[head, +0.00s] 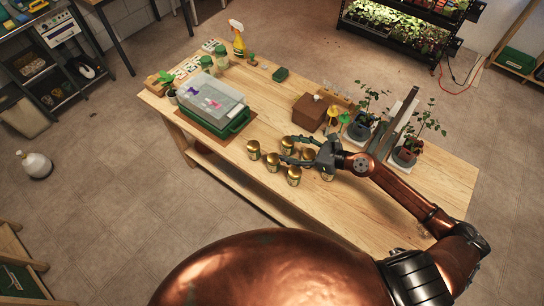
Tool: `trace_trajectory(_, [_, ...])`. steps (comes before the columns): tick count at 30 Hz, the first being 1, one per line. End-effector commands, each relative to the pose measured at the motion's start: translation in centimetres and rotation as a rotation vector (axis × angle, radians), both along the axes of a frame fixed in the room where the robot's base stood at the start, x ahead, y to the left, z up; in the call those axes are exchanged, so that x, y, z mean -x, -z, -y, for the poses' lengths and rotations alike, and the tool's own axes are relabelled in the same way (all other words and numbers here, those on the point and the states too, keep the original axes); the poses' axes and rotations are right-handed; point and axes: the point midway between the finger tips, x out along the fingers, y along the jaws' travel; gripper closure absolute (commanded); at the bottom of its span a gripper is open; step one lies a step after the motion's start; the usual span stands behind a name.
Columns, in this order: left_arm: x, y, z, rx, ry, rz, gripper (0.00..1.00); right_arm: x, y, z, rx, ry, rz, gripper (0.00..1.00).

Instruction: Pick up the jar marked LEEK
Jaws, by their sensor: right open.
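Several small jars with gold lids stand in a group on the wooden table's front part. One jar (253,150) is at the left, another jar (273,161) is right of it, and a third jar (294,176) is nearest the front edge. Their labels are too small to read, so I cannot tell which is marked LEEK. My right gripper (286,151) is open, its fingers pointing left over the group. It partly hides the jars behind and under it. I cannot tell whether a finger touches a jar. My left gripper is not in view.
A green crate with a clear lid (213,97) stands left of the jars. A brown box (310,112) is behind them. Potted plants, including one pot (404,156), stand at the right. The wooden table (262,103) has bare room between crate and box.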

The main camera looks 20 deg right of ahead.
Motion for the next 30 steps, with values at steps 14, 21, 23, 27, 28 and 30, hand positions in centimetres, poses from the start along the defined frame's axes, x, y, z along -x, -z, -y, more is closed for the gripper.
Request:
trace_trajectory(14, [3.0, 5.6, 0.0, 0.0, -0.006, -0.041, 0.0, 0.5, 6.5, 1.0, 0.0, 0.019, -0.02, 0.4])
trace_trajectory(21, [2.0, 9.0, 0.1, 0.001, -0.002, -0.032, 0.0, 0.4, 10.7, 0.9, 0.0, 0.017, -0.034, 0.4])
trace_trajectory(23, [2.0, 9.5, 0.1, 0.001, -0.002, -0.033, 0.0, 0.3, 11.3, 0.8, -0.001, 0.016, -0.037, 0.4])
trace_trajectory(27, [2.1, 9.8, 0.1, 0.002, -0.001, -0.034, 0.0, 0.0, 11.9, 0.5, -0.002, 0.016, -0.038, 0.4])
trace_trajectory(28, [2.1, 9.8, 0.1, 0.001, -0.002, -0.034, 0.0, -0.2, 11.9, 0.3, -0.002, 0.016, -0.038, 0.4])
trace_trajectory(30, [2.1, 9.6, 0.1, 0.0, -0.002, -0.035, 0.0, -0.8, 12.0, -0.2, -0.003, 0.016, -0.035, 0.4])
